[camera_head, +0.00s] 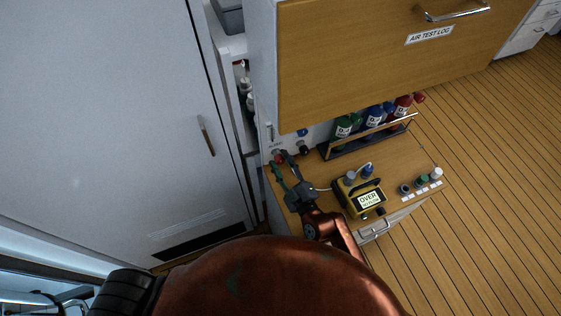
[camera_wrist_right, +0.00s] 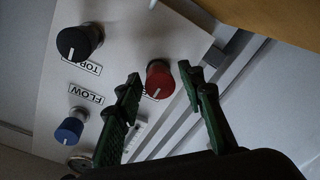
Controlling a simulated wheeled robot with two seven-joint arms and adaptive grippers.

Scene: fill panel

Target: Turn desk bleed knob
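A red knob (camera_wrist_right: 160,79) with a white pointer line stands on the white panel (camera_wrist_right: 128,30). A label near it is mostly hidden behind a finger, so I cannot read it. My right gripper (camera_wrist_right: 159,72) is open, with one green finger on each side of the red knob in the wrist view. I cannot tell whether the fingers touch it. In the head view the right gripper (camera_head: 278,160) reaches the panel at the back left of the wooden desk (camera_head: 323,172), and the red knob is small and partly covered there. My left gripper does not show.
A black knob (camera_wrist_right: 78,42) and a blue knob (camera_wrist_right: 70,130) labelled FLOW are on the same panel. A yellow meter (camera_head: 362,197) reading OVER stands near my right gripper. Bottles in a rack (camera_head: 372,135) stand behind. A wooden cabinet (camera_head: 350,60) overhangs the desk.

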